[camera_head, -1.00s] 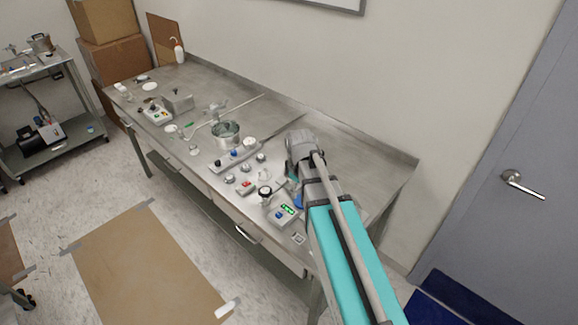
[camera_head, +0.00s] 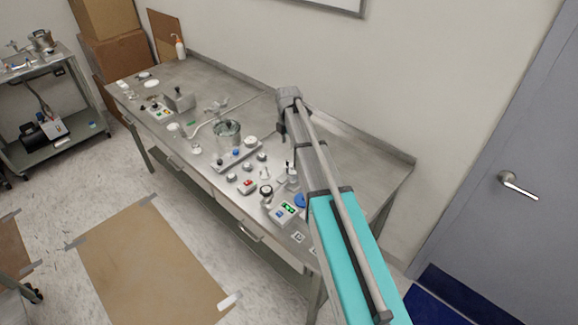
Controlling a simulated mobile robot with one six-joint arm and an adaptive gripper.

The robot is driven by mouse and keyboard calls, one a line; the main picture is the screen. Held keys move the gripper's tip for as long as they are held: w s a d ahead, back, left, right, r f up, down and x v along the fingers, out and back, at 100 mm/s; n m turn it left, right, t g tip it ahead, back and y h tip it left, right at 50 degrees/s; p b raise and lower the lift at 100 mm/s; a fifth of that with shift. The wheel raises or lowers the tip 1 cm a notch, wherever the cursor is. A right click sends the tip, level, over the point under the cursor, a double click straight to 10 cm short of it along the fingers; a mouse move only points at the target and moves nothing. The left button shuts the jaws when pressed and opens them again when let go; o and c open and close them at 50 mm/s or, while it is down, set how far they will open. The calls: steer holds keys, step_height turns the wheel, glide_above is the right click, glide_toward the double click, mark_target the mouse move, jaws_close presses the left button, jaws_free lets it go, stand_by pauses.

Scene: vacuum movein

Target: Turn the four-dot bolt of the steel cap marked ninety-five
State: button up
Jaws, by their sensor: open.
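My gripper (camera_head: 281,129) hangs small and partly hidden at the far end of my arm, above the bench and to the right of the vessel. It is open, and nothing shows in it.
The steel bench (camera_head: 345,150) is bare along its back right. A grey block (camera_head: 178,98) stands farther left. A cart (camera_head: 62,134) stands at the far left.

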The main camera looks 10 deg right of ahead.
mark_target(288, 167)
steer(key=shift+w+r+n, duration=0.1)
steer(key=shift+w+n, duration=0.2)
steer(key=shift+f, duration=0.2)
step_height(288, 167, down, 14)
steer(key=b, duration=1.3)
steer(key=shift+r+b, duration=0.25)
steer(key=shift+b, duration=0.15)
steer(key=shift+d, duration=0.1)
jaws_close()
